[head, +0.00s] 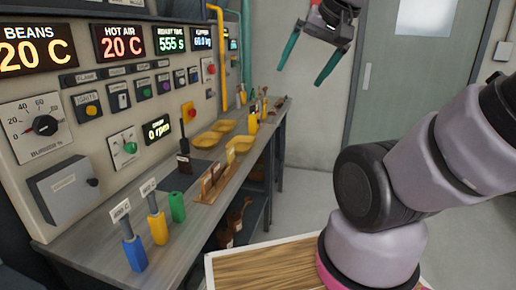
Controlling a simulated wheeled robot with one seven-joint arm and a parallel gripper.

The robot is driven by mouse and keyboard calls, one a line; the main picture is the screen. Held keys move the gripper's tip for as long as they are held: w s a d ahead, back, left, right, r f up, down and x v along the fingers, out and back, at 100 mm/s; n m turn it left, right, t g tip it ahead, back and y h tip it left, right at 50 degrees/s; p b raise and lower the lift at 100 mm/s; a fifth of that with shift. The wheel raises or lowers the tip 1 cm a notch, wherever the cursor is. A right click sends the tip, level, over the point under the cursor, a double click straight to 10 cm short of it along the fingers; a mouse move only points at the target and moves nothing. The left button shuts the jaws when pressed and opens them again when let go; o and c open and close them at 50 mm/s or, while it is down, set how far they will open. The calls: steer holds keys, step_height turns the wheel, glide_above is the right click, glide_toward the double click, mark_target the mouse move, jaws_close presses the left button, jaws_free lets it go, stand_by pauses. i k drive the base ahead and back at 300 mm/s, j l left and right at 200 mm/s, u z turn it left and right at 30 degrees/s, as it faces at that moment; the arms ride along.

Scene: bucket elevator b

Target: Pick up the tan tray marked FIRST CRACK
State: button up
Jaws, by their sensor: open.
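Several shallow yellow-tan trays lie on the narrow bench under the control panel: a left tray (207,140), a back tray (225,126) and a right tray (241,144). A small pale label (231,155) stands by the right tray. Its lettering is too small to read, so I cannot tell which tray is marked FIRST CRACK. My gripper (300,76) is open and empty, with two teal fingers pointing down. It hangs high to the right of the bench, apart from the trays.
Blue (133,247), yellow (157,220) and green (178,207) holders stand on the near bench. A wooden rack (212,184) with upright pieces sits before the trays. A dark upright tool (184,157) stands left of them. A yellow pipe (220,60) rises behind. Floor right of the bench is clear.

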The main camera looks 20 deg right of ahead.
mark_target(243, 144)
steer(key=i+l+z, duration=0.15)
steer(key=i+z, duration=0.6)
steer(key=i, duration=0.05)
